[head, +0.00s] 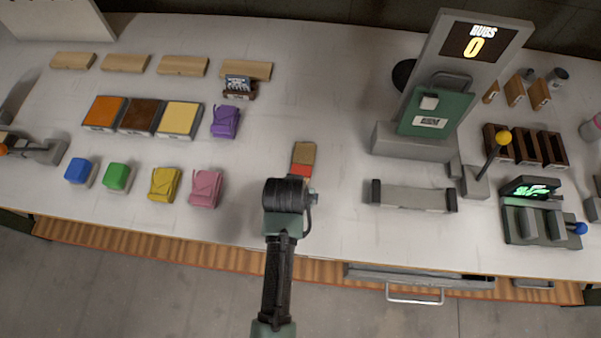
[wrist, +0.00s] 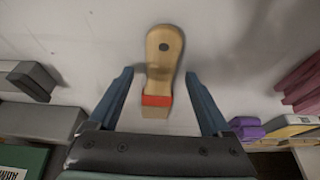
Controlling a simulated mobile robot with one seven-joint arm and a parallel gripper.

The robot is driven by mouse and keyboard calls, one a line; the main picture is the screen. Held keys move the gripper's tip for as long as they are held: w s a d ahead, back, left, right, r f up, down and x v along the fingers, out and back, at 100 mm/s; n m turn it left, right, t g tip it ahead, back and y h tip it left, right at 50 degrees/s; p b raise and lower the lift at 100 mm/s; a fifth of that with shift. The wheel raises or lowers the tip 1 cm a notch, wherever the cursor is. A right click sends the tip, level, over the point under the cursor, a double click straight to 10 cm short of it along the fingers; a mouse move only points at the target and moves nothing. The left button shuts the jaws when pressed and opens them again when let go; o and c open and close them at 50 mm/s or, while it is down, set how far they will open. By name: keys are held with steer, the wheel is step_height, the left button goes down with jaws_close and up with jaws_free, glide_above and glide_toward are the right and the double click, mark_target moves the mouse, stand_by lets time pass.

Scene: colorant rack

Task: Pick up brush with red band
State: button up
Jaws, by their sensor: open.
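The brush with the red band (wrist: 157,100) lies flat on the white table. In the wrist view its pale wooden handle with a dark hole points up the picture, and the short bristle end lies below the band. In the head view the tan bristle end (head: 304,153) and the red band show just beyond my wrist, which hides the handle. My gripper (wrist: 158,75) is open and empty, with one blue-grey finger on each side of the brush. The fingers appear apart from it. In the head view my gripper's fingers are hidden under the wrist.
Pink (head: 205,188) and yellow (head: 164,184) cloth-like bundles lie left, with a purple bundle (head: 225,121) behind. A grey bar fixture (head: 414,197) and a grey stand with a "RUBS 0" screen (head: 478,42) stand right. The table around the brush is clear.

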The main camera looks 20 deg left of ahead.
steer(key=shift+f, duration=0.2)
stand_by(0.3)
jaws_close()
